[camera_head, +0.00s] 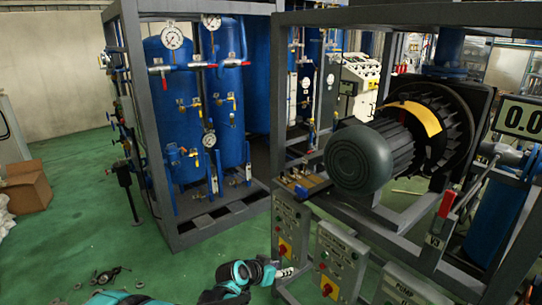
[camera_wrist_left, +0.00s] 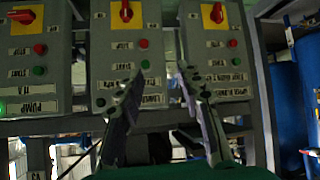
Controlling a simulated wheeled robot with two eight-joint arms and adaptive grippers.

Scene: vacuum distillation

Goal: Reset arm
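My left arm (camera_head: 235,280) comes in at the bottom of the head view, low in front of the control boxes. Its gripper (camera_head: 289,272) is small there, beside the lower part of the leftmost control box (camera_head: 290,232). In the left wrist view the two dark fingers of my left gripper (camera_wrist_left: 158,95) stand well apart with nothing between them. Behind them are grey control boxes (camera_wrist_left: 125,60) with red switches on yellow plates and red and green buttons. I cannot tell whether a finger touches a box. My right gripper is in neither view.
A grey frame carries a pump motor (camera_head: 360,157) and a red-handled valve (camera_head: 446,204) on the right. Blue tanks (camera_head: 178,100) stand in another frame behind. A cardboard box (camera_head: 27,187) sits at the left. The green floor (camera_head: 90,225) between is mostly clear.

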